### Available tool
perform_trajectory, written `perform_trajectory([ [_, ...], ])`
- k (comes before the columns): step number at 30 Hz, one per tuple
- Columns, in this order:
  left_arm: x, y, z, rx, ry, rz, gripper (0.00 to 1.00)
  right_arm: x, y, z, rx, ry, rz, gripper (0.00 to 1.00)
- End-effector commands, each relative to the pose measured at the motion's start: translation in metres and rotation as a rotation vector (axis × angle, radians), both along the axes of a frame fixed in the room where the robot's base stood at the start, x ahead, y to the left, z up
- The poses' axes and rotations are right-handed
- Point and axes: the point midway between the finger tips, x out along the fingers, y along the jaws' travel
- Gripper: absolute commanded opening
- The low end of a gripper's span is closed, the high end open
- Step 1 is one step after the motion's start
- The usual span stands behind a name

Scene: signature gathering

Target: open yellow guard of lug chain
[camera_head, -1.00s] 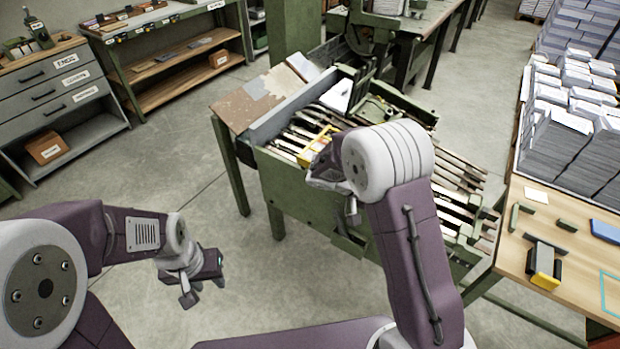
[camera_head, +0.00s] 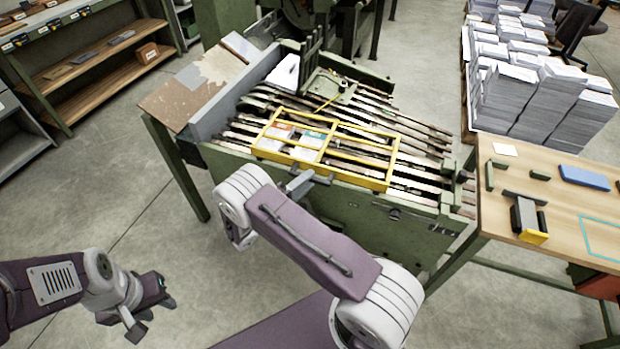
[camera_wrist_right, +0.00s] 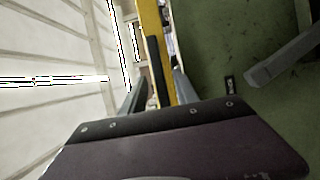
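The yellow guard (camera_head: 391,168) is a rectangular frame with cross bars, lying over the rails of the lug chain (camera_head: 425,172) on the green machine. Paper pieces show beneath its left part. My right gripper (camera_head: 309,180) is at the guard's front edge. In the right wrist view its two fingers (camera_wrist_right: 160,92) stand apart, with a yellow bar of the guard (camera_wrist_right: 152,40) running up between them; contact cannot be told. My left gripper (camera_head: 150,314) is open and empty over the floor at the lower left, away from the machine.
A wooden table (camera_head: 560,200) stands at the right with a blue pad (camera_head: 583,177) and a black and yellow tool (camera_head: 527,218). Paper stacks (camera_head: 540,100) rise behind it. A shelf unit (camera_head: 90,80) is at the far left. The floor between is clear.

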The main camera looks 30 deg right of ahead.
Motion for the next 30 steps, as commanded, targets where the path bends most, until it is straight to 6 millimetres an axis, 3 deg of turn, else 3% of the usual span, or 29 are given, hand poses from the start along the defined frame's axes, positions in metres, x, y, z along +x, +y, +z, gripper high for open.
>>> perform_trajectory([
  [4, 0.000, 0.000, 0.000, 0.000, 0.000, 0.000, 0.36, 0.005, -0.015, 0.000, 0.000, -0.001, -0.001, 0.36],
  [12, 0.000, 0.000, 0.000, 0.000, 0.000, 0.000, 0.36, 0.006, -0.018, 0.000, 0.000, -0.001, 0.000, 0.36],
  [16, 0.000, 0.000, 0.000, 0.000, 0.000, 0.000, 0.36, 0.006, -0.018, 0.000, 0.000, -0.001, 0.000, 0.03],
  [17, 0.000, 0.000, 0.000, 0.000, 0.000, 0.000, 0.36, 0.006, -0.018, 0.000, 0.000, -0.001, 0.000, 0.00],
  [30, 0.000, 0.000, 0.000, 0.000, 0.000, 0.000, 0.36, 0.006, -0.017, 0.000, 0.000, -0.001, 0.001, 0.00],
])
